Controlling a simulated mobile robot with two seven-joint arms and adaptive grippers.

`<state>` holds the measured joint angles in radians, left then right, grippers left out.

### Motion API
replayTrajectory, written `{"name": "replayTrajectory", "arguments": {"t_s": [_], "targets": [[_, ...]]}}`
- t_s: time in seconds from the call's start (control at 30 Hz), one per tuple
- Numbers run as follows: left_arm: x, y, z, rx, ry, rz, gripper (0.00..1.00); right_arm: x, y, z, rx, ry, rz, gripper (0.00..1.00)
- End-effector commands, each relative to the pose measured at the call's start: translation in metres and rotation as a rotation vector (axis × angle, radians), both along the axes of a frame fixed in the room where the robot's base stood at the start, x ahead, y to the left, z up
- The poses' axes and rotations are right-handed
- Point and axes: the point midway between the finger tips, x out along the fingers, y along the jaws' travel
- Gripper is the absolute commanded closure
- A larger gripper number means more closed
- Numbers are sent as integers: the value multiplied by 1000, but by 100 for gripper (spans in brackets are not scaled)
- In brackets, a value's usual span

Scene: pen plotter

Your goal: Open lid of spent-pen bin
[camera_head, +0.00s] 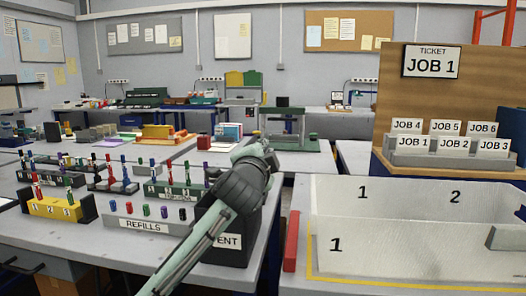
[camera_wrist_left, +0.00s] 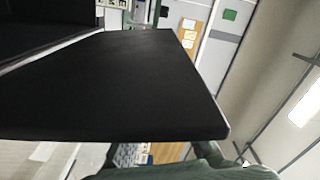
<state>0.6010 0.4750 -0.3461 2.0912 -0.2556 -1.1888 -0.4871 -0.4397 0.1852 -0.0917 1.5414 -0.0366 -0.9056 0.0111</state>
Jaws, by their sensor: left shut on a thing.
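The spent-pen bin (camera_head: 236,250) is a dark box on the left bench. My left arm crosses in front of it and covers part of its white label, leaving "ENT" readable. In the left wrist view a broad flat black panel, which looks like the bin's lid (camera_wrist_left: 120,90), fills much of the picture. A pale strip runs along its upper left edge, with another dark surface beyond. My left gripper (camera_head: 262,158) is above the bin, shut on the lid; its fingertips are hard to make out. The lid's angle cannot be told. My right gripper is out of view.
The refills rack (camera_head: 150,226) stands just left of the bin, with several pen holders and a yellow block (camera_head: 58,208) beyond it. A white tray (camera_head: 400,262) marked 1 and 2 is at the right, with a red bar (camera_head: 291,240) beside it.

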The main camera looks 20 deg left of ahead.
Motion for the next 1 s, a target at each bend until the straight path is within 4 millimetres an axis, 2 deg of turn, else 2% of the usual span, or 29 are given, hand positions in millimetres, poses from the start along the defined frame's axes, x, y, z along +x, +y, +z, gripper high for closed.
{"name": "replayTrajectory", "arguments": {"t_s": [0.13,0.17,0.3,0.53,0.67,0.77,1.0], "targets": [[0,-3,-2,-3,0,-8,100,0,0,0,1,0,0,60],[0,-3,-2,-3,0,-8,86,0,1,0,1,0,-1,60],[0,-2,-1,-2,0,-6,68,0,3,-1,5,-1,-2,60],[0,-1,-1,-2,1,-3,68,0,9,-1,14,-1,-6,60],[-3,-2,-1,-2,1,-3,68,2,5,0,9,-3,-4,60],[-14,-5,-1,-2,0,-4,68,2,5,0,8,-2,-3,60],[-63,-17,-1,-2,-1,-6,68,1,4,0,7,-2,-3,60]]}}
